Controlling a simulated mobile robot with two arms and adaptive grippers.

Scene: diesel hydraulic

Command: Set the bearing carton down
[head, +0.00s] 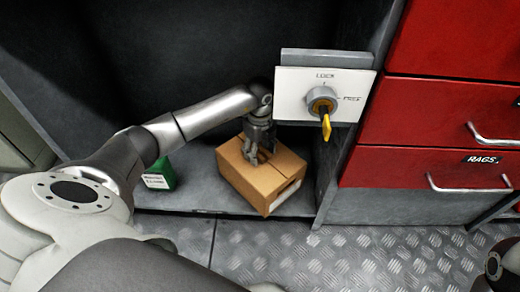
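A brown cardboard carton (258,186) with a pale label on its right side is at the lower shelf, its near corner around the shelf's front edge. I cannot tell whether its base rests on the shelf or hangs just above it. My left gripper (255,160) points down at the carton's top, with its grey fingers against or just over the top face. The fingertips are too small and dark to show whether they grip it. My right gripper is not in view.
A green box (160,174) with a white label stands left of the carton on the grey shelf (196,200). A white panel with a yellow-handled rotary switch (323,104) is above right. Red drawers (430,165) are at right. Diamond-plate floor (330,258) lies in front.

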